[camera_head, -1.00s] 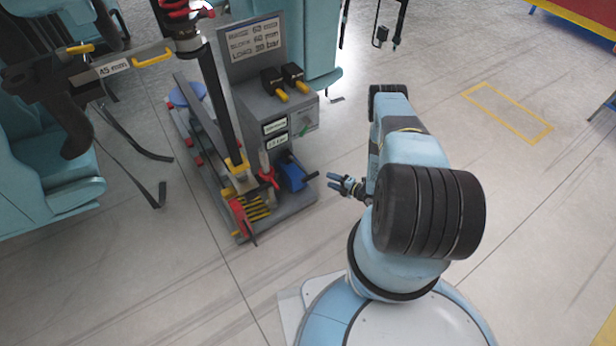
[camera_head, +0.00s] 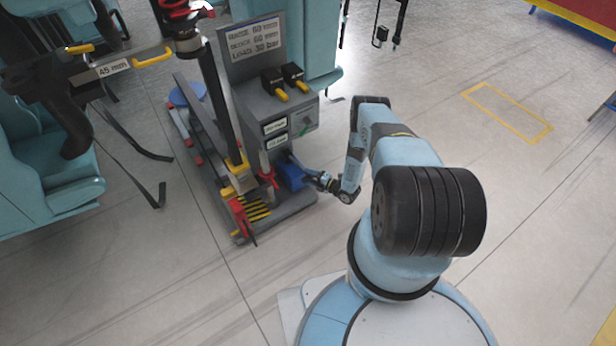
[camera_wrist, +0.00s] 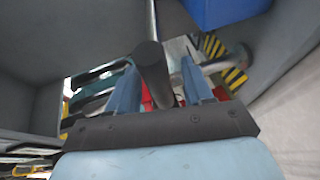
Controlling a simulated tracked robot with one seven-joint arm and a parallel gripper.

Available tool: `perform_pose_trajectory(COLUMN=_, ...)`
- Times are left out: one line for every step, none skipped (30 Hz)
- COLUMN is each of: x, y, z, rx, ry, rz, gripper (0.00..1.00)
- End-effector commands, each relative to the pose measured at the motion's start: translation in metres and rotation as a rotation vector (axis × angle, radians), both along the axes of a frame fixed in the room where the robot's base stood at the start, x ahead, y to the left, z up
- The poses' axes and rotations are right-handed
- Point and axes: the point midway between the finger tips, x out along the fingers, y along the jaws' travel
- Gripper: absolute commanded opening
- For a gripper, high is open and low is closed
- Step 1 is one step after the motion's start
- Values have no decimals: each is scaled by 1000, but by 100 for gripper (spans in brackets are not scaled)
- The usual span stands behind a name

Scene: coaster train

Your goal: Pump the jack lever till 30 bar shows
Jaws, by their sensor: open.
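The blue jack pump (camera_head: 290,174) sits low on the grey cart, and its body shows at the top of the wrist view (camera_wrist: 225,10). A dark lever grip (camera_wrist: 152,72) stands between my gripper's two blue fingers in the wrist view. My gripper (camera_head: 320,181) is beside the pump at the lever's outer end. It is open (camera_wrist: 160,80), with a finger on either side of the grip; whether either touches it I cannot tell. The placard (camera_head: 254,38) has a line reading LOAD 30 bar. Two small label plates (camera_head: 275,127) above the pump are too small to read.
A black column (camera_head: 220,100) with a yellow foot stands on the cart. A red part (camera_head: 241,216) and yellow-black stripes (camera_head: 257,210) lie in front of the pump.

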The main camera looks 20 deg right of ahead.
Motion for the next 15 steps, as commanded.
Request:
perform_pose_trajectory(x=4, y=4, z=-1, rx=1, ry=-2, rz=1, gripper=51)
perform_pose_trajectory(x=6, y=6, z=-2, rx=0, ry=-1, rz=1, gripper=51)
perform_pose_trajectory(x=8, y=7, z=-2, rx=0, ry=0, rz=1, gripper=51)
perform_pose_trajectory(x=9, y=8, z=-3, rx=0, ry=0, rz=0, gripper=51)
perform_pose_trajectory(x=10, y=9, z=-3, rx=-1, ry=1, rz=0, gripper=51)
perform_pose_trajectory(x=12, y=10, z=-3, rx=-1, ry=-1, rz=0, gripper=51)
perform_pose_trajectory(x=12, y=10, z=-4, rx=-1, ry=-1, rz=0, gripper=51)
perform_pose_trajectory(x=13, y=11, z=-4, rx=-1, ry=-1, rz=0, gripper=51)
perform_pose_trajectory(x=13, y=11, z=-4, rx=-1, ry=-1, rz=0, gripper=51)
perform_pose_trajectory(x=13, y=11, z=-4, rx=0, ry=0, rz=0, gripper=51)
perform_pose_trajectory(x=13, y=11, z=-4, rx=0, ry=0, rz=0, gripper=51)
perform_pose_trajectory(x=13, y=11, z=-4, rx=0, ry=0, rz=-1, gripper=51)
perform_pose_trajectory(x=13, y=11, z=-4, rx=0, ry=0, rz=-1, gripper=51)
perform_pose_trajectory(x=13, y=11, z=-4, rx=0, ry=0, rz=-1, gripper=51)
perform_pose_trajectory(x=13, y=11, z=-4, rx=0, ry=0, rz=-1, gripper=51)
